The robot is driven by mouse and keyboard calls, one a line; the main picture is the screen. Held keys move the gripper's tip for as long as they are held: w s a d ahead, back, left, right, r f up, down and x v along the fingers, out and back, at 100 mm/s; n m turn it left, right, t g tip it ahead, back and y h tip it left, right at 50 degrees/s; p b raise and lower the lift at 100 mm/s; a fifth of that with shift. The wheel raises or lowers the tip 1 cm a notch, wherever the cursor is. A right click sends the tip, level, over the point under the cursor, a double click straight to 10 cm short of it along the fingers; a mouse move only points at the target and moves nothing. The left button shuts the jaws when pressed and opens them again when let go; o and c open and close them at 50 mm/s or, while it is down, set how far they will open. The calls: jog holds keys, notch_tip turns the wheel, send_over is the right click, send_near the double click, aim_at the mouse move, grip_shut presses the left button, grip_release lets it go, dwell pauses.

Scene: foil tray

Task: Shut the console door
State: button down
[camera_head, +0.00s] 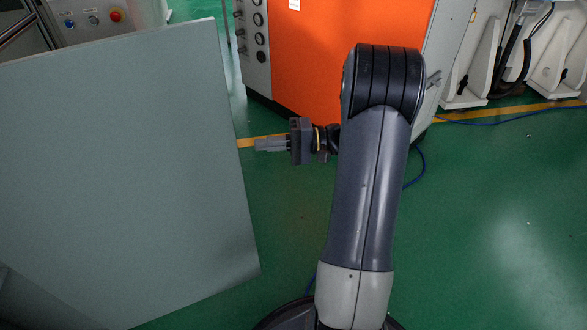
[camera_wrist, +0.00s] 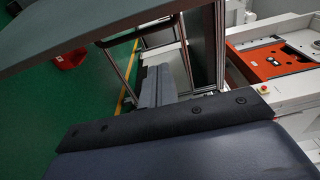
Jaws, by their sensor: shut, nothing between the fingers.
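The console door appears to be the large flat grey-green panel (camera_head: 115,165) filling the left of the head view. It stands out over the green floor, and its right edge is free. Its hinge is not clearly visible. My gripper (camera_head: 259,145) is shut and empty, pointing left toward the door's right edge. A small gap shows between fingertips and edge in the picture; depth is hard to judge. In the wrist view the fingers (camera_wrist: 157,76) show at centre, and a grey panel, likely the door (camera_wrist: 75,32), crosses the upper left.
An orange cabinet (camera_head: 335,50) with a gauge panel stands behind my arm. A control panel with a red button (camera_head: 116,15) is at the upper left. A blue cable (camera_head: 420,165) lies on the floor.

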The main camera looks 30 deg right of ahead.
jog(key=shift+s+a+b, duration=0.2)
jog(key=shift+a+b, duration=0.1)
jog(key=shift+a, duration=0.65)
jog(key=shift+s+a+b, duration=0.2)
jog(key=shift+a+b, duration=0.15)
jog(key=shift+a, duration=0.6)
jog(key=shift+s+a+b, duration=0.2)
jog(key=shift+a+b, duration=0.1)
jog(key=shift+a, duration=0.65)
